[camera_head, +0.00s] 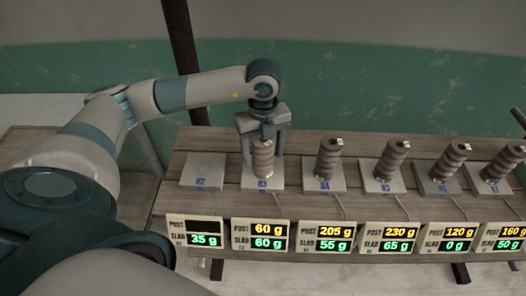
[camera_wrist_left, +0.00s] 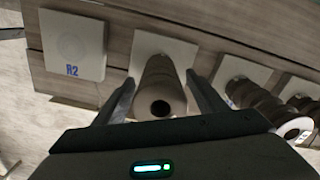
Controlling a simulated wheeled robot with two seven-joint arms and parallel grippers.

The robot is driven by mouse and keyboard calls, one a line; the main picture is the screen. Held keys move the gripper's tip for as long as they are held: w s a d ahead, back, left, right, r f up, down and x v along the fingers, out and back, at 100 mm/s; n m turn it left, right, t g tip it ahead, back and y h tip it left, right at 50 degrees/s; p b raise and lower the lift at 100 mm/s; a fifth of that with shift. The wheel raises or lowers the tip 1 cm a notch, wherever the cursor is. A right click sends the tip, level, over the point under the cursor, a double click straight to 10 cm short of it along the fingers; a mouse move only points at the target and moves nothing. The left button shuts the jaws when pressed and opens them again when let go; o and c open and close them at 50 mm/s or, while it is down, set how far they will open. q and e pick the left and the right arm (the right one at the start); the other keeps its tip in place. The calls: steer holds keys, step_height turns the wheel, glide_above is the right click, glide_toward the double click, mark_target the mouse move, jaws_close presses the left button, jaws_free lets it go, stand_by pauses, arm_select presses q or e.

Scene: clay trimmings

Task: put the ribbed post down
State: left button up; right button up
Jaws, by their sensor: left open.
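The ribbed post (camera_head: 263,160) is a brown ribbed cylinder standing upright on the slab marked R3 (camera_head: 263,187). Its display reads post 60 g, slab 60 g. My left gripper (camera_head: 264,150) points down over it, with one finger on each side. In the left wrist view the post (camera_wrist_left: 160,90) shows its dark top hole between the two fingers (camera_wrist_left: 163,100), which stand apart from it. The gripper is open. My right gripper is not in view.
The slab marked R2 (camera_head: 202,172) at the left is bare; its post display is blank and its slab reads 35 g. Similar ribbed posts stand to the right on slab R4 (camera_head: 324,190), slab R5 (camera_head: 382,190) and others. Display panels (camera_head: 320,236) line the front edge.

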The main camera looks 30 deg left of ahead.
arm_select(q)
steer(key=shift+r+b, duration=0.35)
steer(key=shift+r, duration=0.25)
step_height(320, 180, up, 10)
steer(key=b, duration=0.3)
steer(key=shift+f, duration=0.2)
steer(key=shift+r, duration=0.7)
